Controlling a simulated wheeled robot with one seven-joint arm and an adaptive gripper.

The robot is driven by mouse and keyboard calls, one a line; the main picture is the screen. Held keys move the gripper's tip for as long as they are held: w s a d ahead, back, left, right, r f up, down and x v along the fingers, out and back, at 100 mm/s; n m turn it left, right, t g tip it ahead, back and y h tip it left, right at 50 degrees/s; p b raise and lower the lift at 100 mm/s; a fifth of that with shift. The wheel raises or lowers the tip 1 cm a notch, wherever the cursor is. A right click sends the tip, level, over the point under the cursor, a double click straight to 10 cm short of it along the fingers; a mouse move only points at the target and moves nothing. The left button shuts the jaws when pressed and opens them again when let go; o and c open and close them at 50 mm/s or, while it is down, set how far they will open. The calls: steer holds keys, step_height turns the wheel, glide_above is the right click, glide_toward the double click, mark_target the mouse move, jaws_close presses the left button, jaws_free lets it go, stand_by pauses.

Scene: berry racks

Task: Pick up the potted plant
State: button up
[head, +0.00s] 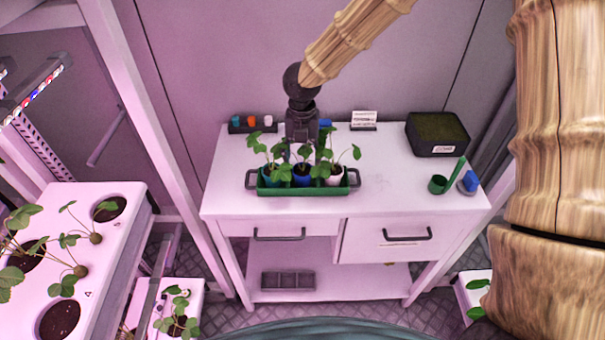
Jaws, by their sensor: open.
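Three small potted plants stand in a row in a green tray (305,191) with dark end handles, on a white cabinet top. The left plant (270,172) has a teal-blue pot, the middle plant (303,174) a dark blue pot, and the right plant (334,177) a white pot. Their green leaves spread over the pots. My gripper (302,146) points down behind or above the middle plant, with its lower end partly hidden by leaves. It is open, and I cannot tell whether it touches the plant.
On the cabinet (395,197) are a rack of small coloured items (252,122), a card stand (363,120), a black soil box (438,136), a green cup (438,185) and a blue item (469,182). A white planter (95,250) stands left.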

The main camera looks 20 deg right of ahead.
mark_target(303, 169)
steer(key=shift+s+f+p, duration=0.2)
steer(key=shift+f+p, duration=0.25)
steer(key=shift+s+f+p, duration=0.2)
steer(key=shift+f+p, duration=0.65)
steer(key=shift+f, duration=1.25)
steer(key=c, duration=0.8)
